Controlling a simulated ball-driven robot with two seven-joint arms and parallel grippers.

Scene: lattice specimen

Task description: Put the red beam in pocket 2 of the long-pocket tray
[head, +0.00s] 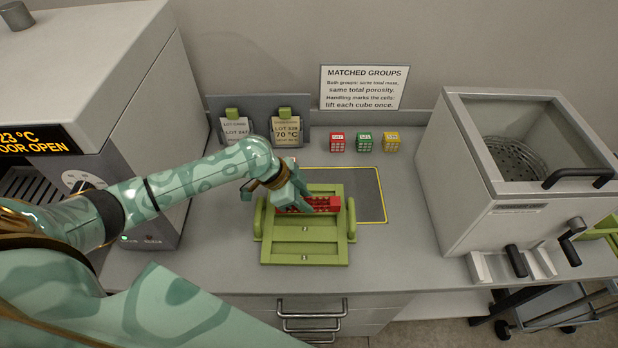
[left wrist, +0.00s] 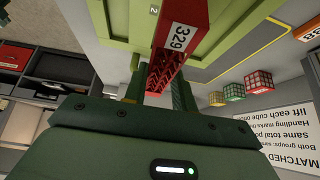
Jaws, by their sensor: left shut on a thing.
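The red lattice beam (head: 326,204) lies crosswise over the back-middle part of the green long-pocket tray (head: 305,257). My left gripper (head: 300,203) reaches down from above and is shut on the beam. In the left wrist view the beam (left wrist: 181,32) shows a white label reading 329, and its lattice part runs between the fingers (left wrist: 160,92). A small 2 is marked on the tray (left wrist: 120,16) beside the beam. I cannot tell whether the beam touches the pocket floor. The front pockets look empty. My right gripper is not in view.
Red (head: 337,142), green (head: 364,142) and yellow (head: 391,142) cubes stand behind the tray. A yellow-edged grey mat (head: 368,195) lies partly under it. Two lot cards (head: 285,130) stand at the back.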

